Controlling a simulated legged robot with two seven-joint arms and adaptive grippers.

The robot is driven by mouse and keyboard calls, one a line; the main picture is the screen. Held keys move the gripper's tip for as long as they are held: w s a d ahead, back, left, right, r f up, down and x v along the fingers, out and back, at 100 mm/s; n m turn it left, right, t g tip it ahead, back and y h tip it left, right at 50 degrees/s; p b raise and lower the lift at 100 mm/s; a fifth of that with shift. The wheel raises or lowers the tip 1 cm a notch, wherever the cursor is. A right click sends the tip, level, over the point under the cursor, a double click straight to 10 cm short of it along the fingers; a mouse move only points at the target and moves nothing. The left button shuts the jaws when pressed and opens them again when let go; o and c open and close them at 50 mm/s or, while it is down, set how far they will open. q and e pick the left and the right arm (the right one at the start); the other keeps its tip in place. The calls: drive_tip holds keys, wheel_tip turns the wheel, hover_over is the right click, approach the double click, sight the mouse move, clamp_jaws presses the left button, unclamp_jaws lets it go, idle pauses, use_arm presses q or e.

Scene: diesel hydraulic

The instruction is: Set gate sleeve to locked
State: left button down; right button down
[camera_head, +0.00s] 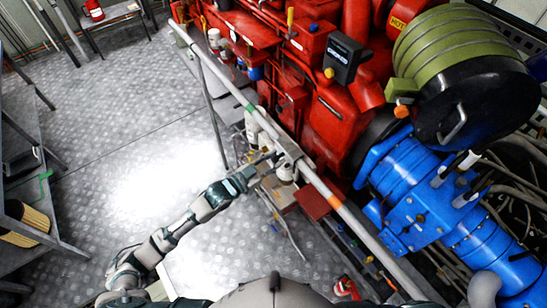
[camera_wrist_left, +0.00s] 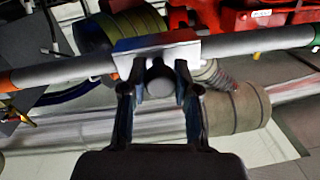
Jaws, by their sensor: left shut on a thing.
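The gate sleeve (camera_head: 289,152) is a light grey piece around the long grey rail (camera_head: 205,58), between a green band and an orange band. In the left wrist view the sleeve (camera_wrist_left: 170,48) spans the rail, with a dark rounded knob (camera_wrist_left: 159,82) below it. My left gripper (camera_head: 271,160) reaches the sleeve from the left. In the left wrist view, my left gripper's fingers (camera_wrist_left: 160,76) are on both sides of the knob, closed on it. The sleeve's locking position cannot be read clearly. My right gripper is not in view.
A red engine (camera_head: 335,110) stands behind the rail, with a blue hydraulic unit (camera_head: 410,200) and a green-banded cylinder (camera_head: 450,50) at right. Dark shelves (camera_head: 45,170) stand at the left. The metal floor (camera_head: 130,110) between is mostly clear.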

use_arm(q)
drive_tip(key=shift+s+d+h, duration=0.3)
drive_tip(key=shift+s+d, duration=0.05)
drive_tip(key=shift+d, duration=0.2)
drive_tip(key=shift+w+a+f, duration=0.2)
drive_tip(key=shift+w+a, duration=0.15)
drive_tip(key=shift+a, duration=0.1)
drive_tip(key=c, duration=0.8)
unclamp_jaws()
drive_tip(key=shift+s+a+r, duration=0.15)
drive_tip(key=shift+s+a, duration=0.1)
drive_tip(key=shift+a, duration=0.1)
drive_tip(key=shift+c, duration=0.2)
drive_tip(key=shift+s+d+r, duration=0.1)
drive_tip(key=shift+d, duration=0.4)
drive_tip(key=shift+a, duration=0.15)
drive_tip(key=v, duration=1.1)
drive_tip(key=shift+s, duration=0.25)
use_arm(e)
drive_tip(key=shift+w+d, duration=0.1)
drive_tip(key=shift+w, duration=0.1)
